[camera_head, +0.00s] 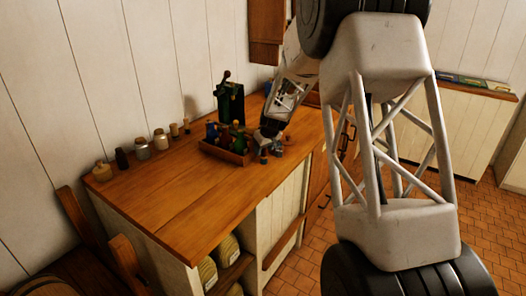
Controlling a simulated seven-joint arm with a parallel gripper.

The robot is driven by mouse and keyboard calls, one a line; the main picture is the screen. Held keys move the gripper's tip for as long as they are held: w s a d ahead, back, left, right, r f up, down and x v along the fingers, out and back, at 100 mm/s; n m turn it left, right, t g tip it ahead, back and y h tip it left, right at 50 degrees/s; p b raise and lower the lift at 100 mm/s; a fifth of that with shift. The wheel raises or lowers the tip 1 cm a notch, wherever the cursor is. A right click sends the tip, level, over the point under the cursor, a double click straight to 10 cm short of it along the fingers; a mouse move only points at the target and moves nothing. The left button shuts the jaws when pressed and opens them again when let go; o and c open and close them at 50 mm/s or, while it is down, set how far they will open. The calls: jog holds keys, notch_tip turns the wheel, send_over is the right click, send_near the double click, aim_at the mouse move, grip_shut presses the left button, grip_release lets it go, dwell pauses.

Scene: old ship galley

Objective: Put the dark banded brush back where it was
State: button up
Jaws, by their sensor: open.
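I cannot make out a dark banded brush with certainty at this size. A small dark upright object (121,159) stands in the row of jars at the left of the wooden counter; I cannot tell what it is. My gripper (270,150) is low over the counter, at the right end of a wooden tray (222,154) that holds several dark bottles. It is open. My gripper and arm cover what lies just behind them, and I cannot see clearly whether anything is between the fingers.
Several small jars (142,149) line the counter's (165,195) back edge. A dark green box (230,104) stands behind the tray. The counter's front left is clear. A wooden chair (125,262) is at lower left. A second cabinet (440,122) stands at right.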

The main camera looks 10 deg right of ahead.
jog(key=v, duration=1)
jog(key=shift+s+r, duration=0.1)
jog(key=shift+r, duration=0.05)
dwell(0.6)
jog(key=s+a+r+m, duration=0.1)
jog(key=s+r, duration=0.2)
jog(key=s, duration=0.6)
jog(key=s+a+r, duration=0.1)
jog(key=s+r, duration=0.3)
jog(key=s, duration=0.5)
jog(key=s+a+r+m, duration=0.1)
jog(key=s+r, duration=0.2)
jog(key=s, duration=0.6)
jog(key=s+f+m+g+h, duration=0.1)
jog(key=s+f+m+h, duration=0.1)
jog(key=s, duration=2.7)
jog(key=shift+f+m+g, duration=0.3)
jog(key=shift+f+m, duration=0.1)
jog(key=shift+f, duration=0.15)
